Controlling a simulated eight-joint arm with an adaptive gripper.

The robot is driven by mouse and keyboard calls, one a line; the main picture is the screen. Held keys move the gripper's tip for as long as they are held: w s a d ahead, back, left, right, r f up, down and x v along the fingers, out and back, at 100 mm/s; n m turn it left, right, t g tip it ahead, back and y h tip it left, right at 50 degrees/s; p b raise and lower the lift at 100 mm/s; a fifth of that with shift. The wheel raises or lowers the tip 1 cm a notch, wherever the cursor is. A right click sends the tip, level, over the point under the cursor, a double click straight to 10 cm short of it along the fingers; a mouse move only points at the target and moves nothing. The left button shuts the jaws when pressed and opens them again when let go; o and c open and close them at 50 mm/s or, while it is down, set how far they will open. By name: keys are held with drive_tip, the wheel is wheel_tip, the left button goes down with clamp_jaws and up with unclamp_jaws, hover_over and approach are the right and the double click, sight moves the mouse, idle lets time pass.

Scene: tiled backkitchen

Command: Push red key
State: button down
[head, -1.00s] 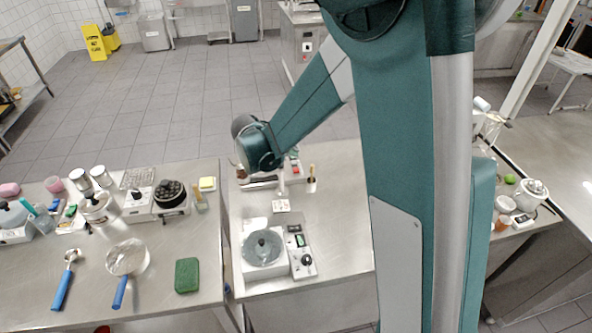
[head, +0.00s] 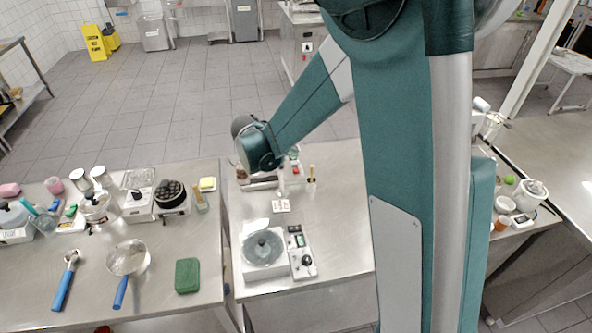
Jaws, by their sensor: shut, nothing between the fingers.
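A small red patch (head: 295,169), which may be the red key, shows on a device at the back of the middle steel table, right of my arm's wrist. It is too small to make out its shape. My gripper (head: 282,191) points down below the wrist, shut and empty, just behind a small white plate with dark marks (head: 282,205). I cannot tell whether the fingertips touch anything. My wrist hides part of the device behind it.
A white stirrer-like unit with a grey round top (head: 262,248) and a control box with a black knob (head: 303,261) stand in front. A brown-handled item in a dark holder (head: 312,174) stands right of my gripper. The table's right side is clear.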

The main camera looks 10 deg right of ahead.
drive_tip(key=shift+a+r+p, duration=0.1)
drive_tip(key=shift+r+p, duration=1.85)
drive_tip(key=shift+p, duration=0.35)
drive_tip(key=shift+f, duration=0.2)
drive_tip(key=b, duration=0.5)
hover_over(293, 168)
drive_tip(key=shift+f, duration=4.2)
drive_tip(key=shift+f, duration=0.35)
